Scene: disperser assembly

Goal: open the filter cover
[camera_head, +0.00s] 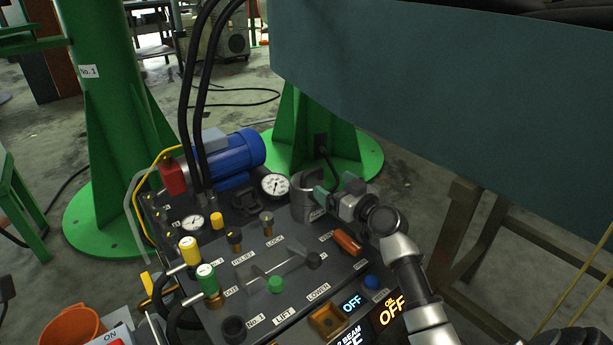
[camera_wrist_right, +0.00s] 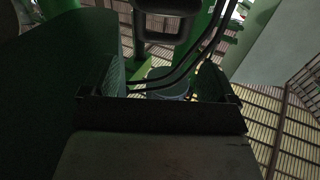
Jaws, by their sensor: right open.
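My right gripper (camera_head: 318,196) reaches in from the lower right over the dark control unit. Its green-padded fingers are beside a grey rounded upright part (camera_head: 299,184), which looks like the filter cover; the wrist hides part of it. I cannot tell whether they touch. In the right wrist view, the two fingers of the gripper (camera_wrist_right: 165,85) stand apart, with a pale round top between them and a dark loop-shaped handle beyond. No lifted or separate cover shows. My left gripper is not in view.
The control unit's panel (camera_head: 262,312) carries several knobs, levers and a pressure gauge (camera_head: 274,186). A blue motor (camera_head: 236,153) and black hoses (camera_head: 190,110) stand behind. A large teal block (camera_head: 450,110) overhangs at right. Green columns (camera_head: 105,120) rise behind.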

